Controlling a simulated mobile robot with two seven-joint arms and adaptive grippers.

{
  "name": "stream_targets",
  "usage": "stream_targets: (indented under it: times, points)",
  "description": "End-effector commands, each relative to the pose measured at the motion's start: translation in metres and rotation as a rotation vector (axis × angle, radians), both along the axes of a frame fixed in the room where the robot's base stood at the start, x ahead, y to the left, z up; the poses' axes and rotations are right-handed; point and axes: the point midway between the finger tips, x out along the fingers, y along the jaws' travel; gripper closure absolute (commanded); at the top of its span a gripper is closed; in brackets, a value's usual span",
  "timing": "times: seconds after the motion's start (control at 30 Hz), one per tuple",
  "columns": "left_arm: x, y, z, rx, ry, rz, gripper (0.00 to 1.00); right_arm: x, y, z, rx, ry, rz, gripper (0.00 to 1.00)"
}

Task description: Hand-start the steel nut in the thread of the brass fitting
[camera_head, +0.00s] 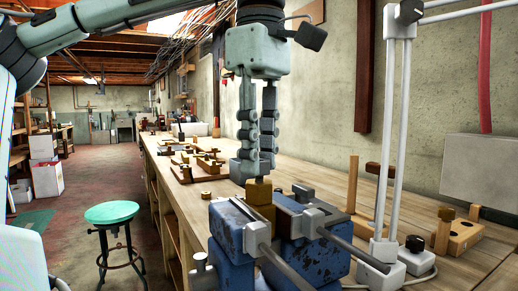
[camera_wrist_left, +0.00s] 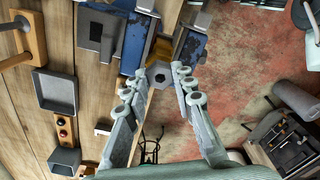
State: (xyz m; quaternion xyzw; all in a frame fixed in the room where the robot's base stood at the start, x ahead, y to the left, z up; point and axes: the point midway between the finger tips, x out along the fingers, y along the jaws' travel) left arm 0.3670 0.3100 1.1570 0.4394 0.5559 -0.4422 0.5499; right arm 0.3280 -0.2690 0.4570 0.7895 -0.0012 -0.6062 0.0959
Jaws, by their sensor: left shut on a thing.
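My left gripper (camera_head: 258,168) comes down from above and is shut on the grey steel nut (camera_head: 259,181), of which only a little shows below the fingertips. In the left wrist view the hexagonal nut (camera_wrist_left: 160,74) sits between the fingertips of the left gripper (camera_wrist_left: 160,80). The brass fitting (camera_head: 260,198) stands upright in the jaws of a blue vise (camera_head: 233,219), directly under the nut. It also shows behind the nut in the left wrist view (camera_wrist_left: 161,48). I cannot tell whether nut and thread touch. My right gripper is not in view.
The vise stands on a long wooden bench (camera_head: 400,196). A white post frame (camera_head: 388,130) rises close to its right. A wooden block with pegs (camera_head: 460,236) lies further right. Wooden parts (camera_head: 195,160) lie behind on the left. A green stool (camera_head: 112,212) stands on the floor.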

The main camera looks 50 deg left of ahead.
Motion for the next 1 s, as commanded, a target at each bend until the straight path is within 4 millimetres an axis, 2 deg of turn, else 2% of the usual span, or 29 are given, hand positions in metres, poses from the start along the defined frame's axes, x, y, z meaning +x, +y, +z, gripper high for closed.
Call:
stream_targets:
  times: [0.13, 0.17, 0.33, 0.67, 0.77, 1.0]
  points:
    - [0.002, 0.001, 0.004, 0.0, -0.013, 0.004, 1.0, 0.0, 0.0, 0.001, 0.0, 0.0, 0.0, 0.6]
    - [0.002, 0.001, 0.005, 0.0, -0.014, 0.004, 0.73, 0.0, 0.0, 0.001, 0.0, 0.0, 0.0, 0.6]
    - [0.001, 0.0, 0.004, 0.001, -0.011, 0.005, 0.52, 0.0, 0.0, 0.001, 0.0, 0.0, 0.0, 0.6]
    - [0.001, 0.0, 0.005, 0.001, -0.007, 0.006, 0.51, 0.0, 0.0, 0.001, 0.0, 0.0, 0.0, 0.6]
    - [0.001, 0.001, 0.015, 0.002, -0.009, 0.008, 0.51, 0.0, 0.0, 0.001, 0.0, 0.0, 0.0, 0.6]
    - [0.001, 0.0, 0.055, 0.002, -0.01, 0.007, 0.51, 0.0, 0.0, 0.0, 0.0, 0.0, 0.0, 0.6]
